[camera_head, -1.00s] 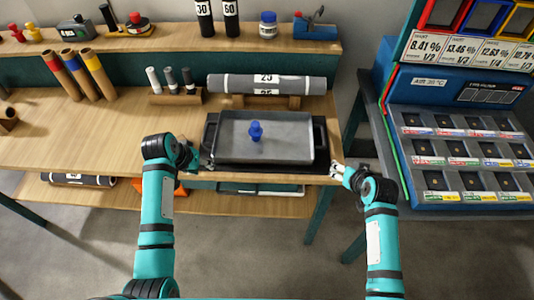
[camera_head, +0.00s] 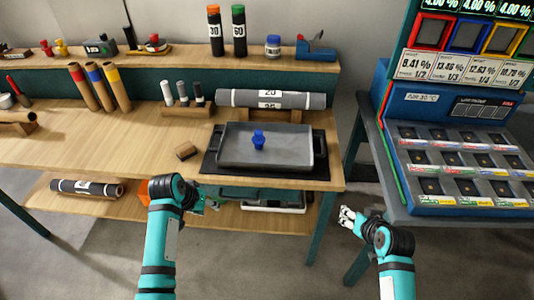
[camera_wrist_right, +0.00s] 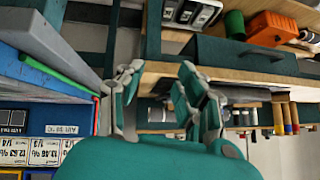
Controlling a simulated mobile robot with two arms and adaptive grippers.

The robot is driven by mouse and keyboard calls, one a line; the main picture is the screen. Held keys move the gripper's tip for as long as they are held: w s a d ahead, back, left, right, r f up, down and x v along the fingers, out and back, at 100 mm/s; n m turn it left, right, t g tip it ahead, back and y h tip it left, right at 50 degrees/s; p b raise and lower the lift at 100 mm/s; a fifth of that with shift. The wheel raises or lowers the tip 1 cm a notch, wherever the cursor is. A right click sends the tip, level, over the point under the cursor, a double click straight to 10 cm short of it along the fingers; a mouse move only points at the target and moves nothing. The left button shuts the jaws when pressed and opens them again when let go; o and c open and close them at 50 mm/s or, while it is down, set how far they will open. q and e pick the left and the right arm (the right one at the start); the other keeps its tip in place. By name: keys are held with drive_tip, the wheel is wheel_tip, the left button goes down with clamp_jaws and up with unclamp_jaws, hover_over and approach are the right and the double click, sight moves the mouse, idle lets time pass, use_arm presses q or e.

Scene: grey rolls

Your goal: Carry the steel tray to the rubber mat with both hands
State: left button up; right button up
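The grey steel tray (camera_head: 235,157) lies flat on the black rubber mat (camera_head: 210,166) at the right end of the wooden bench. Dark handles show at the tray's two ends. My left gripper (camera_head: 213,204) is in front of the bench edge, lower than the tray and clear of it; it looks open and empty. My right gripper (camera_head: 347,216) is off the bench's right corner, away from the tray. In the right wrist view its fingers (camera_wrist_right: 158,95) are spread with nothing between them.
A grey roll (camera_head: 238,98) lies on a stand behind the tray. A small brown block (camera_head: 186,150) is left of the mat. Several upright rolls (camera_head: 184,92) stand in a wooden holder. A blue machine (camera_head: 415,107) stands on the right. A lower shelf (camera_head: 235,215) runs underneath.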

use_arm(q)
drive_tip(key=shift+s+r, duration=0.1)
drive_tip(key=shift+s, duration=0.05)
use_arm(e)
drive_tip(key=v, duration=1)
drive_tip(key=shift+r, duration=0.35)
